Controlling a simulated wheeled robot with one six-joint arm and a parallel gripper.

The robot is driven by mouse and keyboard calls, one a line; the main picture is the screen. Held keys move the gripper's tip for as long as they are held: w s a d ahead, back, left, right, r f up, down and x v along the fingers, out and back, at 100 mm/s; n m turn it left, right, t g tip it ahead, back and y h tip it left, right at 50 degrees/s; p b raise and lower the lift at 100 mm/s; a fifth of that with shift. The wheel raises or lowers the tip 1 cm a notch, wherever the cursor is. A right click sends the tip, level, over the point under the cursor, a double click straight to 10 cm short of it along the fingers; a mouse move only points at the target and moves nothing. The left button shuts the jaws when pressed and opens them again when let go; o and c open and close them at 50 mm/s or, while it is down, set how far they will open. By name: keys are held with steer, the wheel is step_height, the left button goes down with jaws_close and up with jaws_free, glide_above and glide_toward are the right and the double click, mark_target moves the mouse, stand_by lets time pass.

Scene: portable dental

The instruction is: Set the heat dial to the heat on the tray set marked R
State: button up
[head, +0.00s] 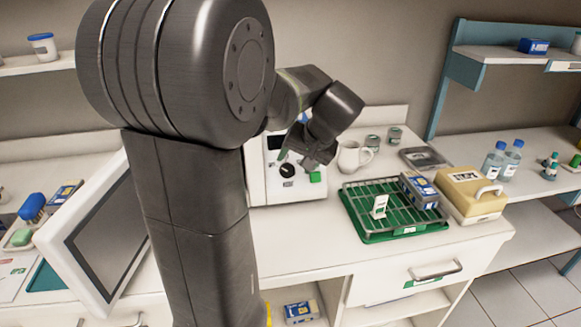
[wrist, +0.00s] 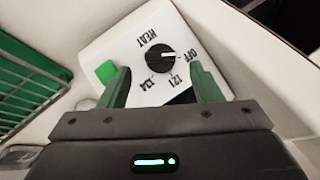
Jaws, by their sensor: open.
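The heat dial (wrist: 160,58) is a round black knob on a white panel with the words HEAT, OFF, 121 and 134. Its white pointer mark faces OFF. In the head view the dial (head: 287,170) is on the front of a white machine (head: 290,190). My gripper (wrist: 160,68) is open, its green fingers either side of the dial in the picture; I cannot tell whether they touch it. The gripper (head: 295,159) also shows in the head view. A green tray with a wire rack (head: 362,225) holds a white card (head: 380,206) and a blue-white box (head: 418,188). No R is readable.
A green button (wrist: 105,72) sits beside the dial. A white mug (head: 354,157) stands behind the tray, and a yellow case (head: 470,197) stands to its right. A tilted screen (head: 95,235) is at left. The counter front is mostly clear.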

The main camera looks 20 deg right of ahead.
mark_target(289, 169)
steer(key=shift+x, duration=2.1)
steer(key=c, duration=1)
steer(key=shift+o, duration=0.2)
